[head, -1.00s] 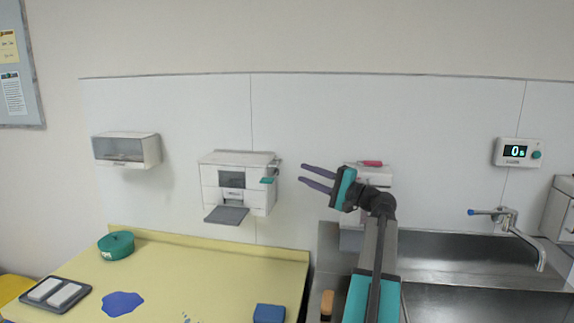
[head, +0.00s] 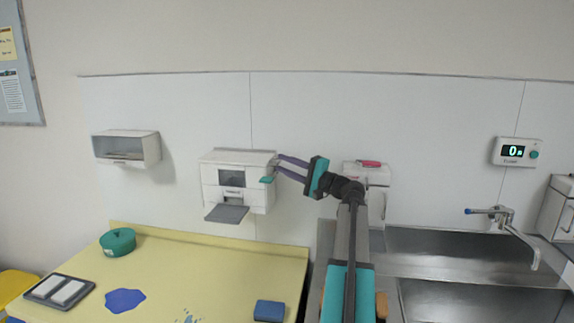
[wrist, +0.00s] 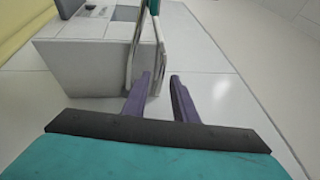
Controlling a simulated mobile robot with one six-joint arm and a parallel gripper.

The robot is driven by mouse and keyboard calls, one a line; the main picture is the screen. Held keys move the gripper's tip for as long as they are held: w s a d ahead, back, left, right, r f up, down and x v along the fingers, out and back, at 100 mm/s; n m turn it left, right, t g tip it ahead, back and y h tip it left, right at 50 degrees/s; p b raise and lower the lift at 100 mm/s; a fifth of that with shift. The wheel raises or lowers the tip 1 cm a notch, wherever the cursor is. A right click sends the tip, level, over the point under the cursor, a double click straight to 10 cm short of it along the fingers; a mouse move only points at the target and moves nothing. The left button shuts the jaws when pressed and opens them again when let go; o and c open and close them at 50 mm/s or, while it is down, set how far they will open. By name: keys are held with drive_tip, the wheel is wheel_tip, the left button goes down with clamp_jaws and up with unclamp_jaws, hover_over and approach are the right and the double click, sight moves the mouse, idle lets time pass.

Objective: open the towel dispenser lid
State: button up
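The white towel dispenser (head: 233,192) is mounted on the wall, left of my gripper in the head view. A grey flap (head: 226,214) juts from its lower front. A lever with a teal end (head: 267,180) is on its right side. In the wrist view the dispenser body (wrist: 85,65) fills the upper left, and the lever's metal arm (wrist: 133,50) stands in front of my fingertips. My gripper (head: 279,166) is open, its two purple fingers apart beside the lever; they also show in the wrist view (wrist: 161,78). I cannot tell whether the fingers touch the lever.
Another white wall box (head: 150,151) hangs to the left. A white unit with a pink top piece (head: 378,176) is behind my arm. Below are a yellow counter (head: 190,258) with a green tub (head: 118,242) and a blue block (head: 269,311), and a steel sink (head: 440,250) with a tap.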

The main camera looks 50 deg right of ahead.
drive_tip(key=shift+c, duration=0.2)
clamp_jaws()
idle(1.1)
